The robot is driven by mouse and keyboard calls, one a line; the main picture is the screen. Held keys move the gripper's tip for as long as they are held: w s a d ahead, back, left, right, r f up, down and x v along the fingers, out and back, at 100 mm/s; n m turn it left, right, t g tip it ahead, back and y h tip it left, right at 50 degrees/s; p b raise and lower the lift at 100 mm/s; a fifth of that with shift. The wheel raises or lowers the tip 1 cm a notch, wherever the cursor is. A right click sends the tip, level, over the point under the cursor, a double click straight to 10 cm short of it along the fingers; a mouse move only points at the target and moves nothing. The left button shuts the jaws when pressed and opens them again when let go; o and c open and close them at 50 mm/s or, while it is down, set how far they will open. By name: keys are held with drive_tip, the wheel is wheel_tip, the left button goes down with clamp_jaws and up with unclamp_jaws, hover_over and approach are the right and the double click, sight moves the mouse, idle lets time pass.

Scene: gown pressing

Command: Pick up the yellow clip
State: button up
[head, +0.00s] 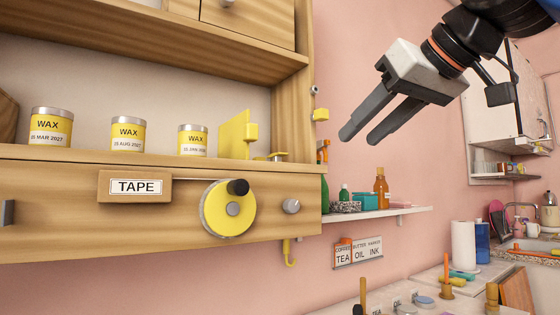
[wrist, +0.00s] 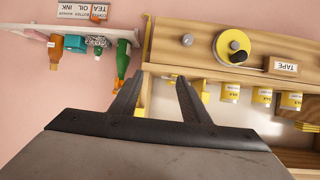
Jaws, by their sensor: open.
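My gripper (head: 359,138) is open and empty, in mid-air to the right of the wooden cabinet. Its two dark fingers also show in the wrist view (wrist: 158,82), spread apart. A yellow hook (head: 289,252) hangs below the cabinet. I cannot tell for sure which of these is the yellow clip.
Yellow wax tins (head: 126,133) stand on the cabinet shelf. A yellow crank wheel (head: 222,212) and a TAPE sign (head: 135,187) are on its front. A wall shelf (head: 385,213) with bottles is beyond. A cluttered counter (head: 440,297) lies lower right. Open air surrounds the fingers.

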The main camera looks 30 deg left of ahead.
drive_tip(key=n+y, duration=0.1)
approach(284, 154)
drive_tip(key=shift+g, duration=0.4)
drive_tip(key=shift+w+x, duration=0.1)
drive_tip(key=shift+x, duration=1.95)
drive_tip(key=shift+w+x, duration=0.15)
drive_tip(key=shift+x, duration=1.85)
drive_tip(key=shift+d+r, duration=0.1)
clamp_jaws()
